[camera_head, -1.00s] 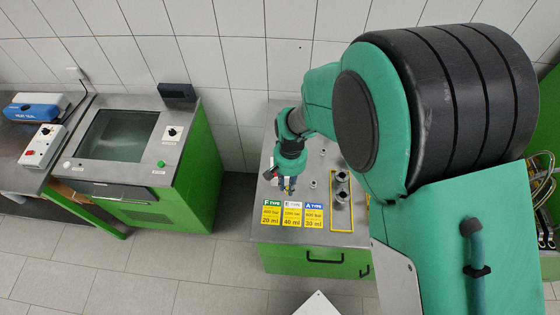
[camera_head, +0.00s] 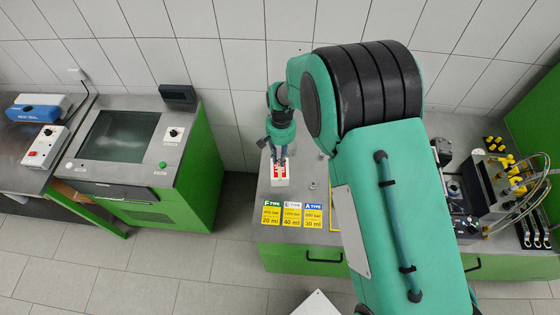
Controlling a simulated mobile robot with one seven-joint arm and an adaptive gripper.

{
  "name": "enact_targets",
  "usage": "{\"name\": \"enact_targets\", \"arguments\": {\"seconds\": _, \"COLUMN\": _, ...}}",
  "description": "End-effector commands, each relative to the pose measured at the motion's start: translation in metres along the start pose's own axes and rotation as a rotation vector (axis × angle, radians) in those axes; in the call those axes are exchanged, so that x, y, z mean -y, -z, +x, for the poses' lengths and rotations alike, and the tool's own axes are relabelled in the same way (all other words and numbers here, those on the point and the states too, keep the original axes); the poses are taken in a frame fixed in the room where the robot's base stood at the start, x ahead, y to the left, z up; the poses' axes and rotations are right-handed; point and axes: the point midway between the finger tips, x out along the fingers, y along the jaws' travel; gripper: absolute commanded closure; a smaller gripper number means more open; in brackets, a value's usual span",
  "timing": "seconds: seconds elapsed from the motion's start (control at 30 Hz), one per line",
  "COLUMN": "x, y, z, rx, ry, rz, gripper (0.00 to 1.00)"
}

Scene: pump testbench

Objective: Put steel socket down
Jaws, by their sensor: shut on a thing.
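My gripper (camera_head: 279,160) is at the left of the steel-topped green bench (camera_head: 300,234), pointing down over a red and white label plate (camera_head: 280,180). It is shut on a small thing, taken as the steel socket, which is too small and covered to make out. I cannot tell whether it touches the bench top. Three type cards, the F card (camera_head: 271,214), E card (camera_head: 292,215) and A card (camera_head: 313,216), lie along the front edge. A small metal peg (camera_head: 312,184) stands right of the label plate.
My arm covers the bench's middle. Right of it are a hydraulic block with yellow fittings (camera_head: 500,175) and hoses. A green cabinet with a dark glass panel (camera_head: 118,136) stands at the left, across a gap. Bare bench top lies around the label plate.

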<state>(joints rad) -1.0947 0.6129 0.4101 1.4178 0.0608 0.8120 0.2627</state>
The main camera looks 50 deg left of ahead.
Motion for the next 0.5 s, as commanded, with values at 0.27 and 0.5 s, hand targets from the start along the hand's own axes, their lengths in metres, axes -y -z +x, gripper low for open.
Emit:
{"name": "enact_targets", "arguments": {"seconds": 0.27, "x": 0.0006, "y": 0.0022, "z": 0.0002, "rx": 0.001, "ry": 0.000, "rz": 0.000, "gripper": 1.00}}
{"name": "enact_targets", "arguments": {"seconds": 0.5, "x": 0.0004, "y": 0.0022, "z": 0.0062, "rx": 0.002, "ry": -0.001, "rz": 0.000, "gripper": 1.00}}
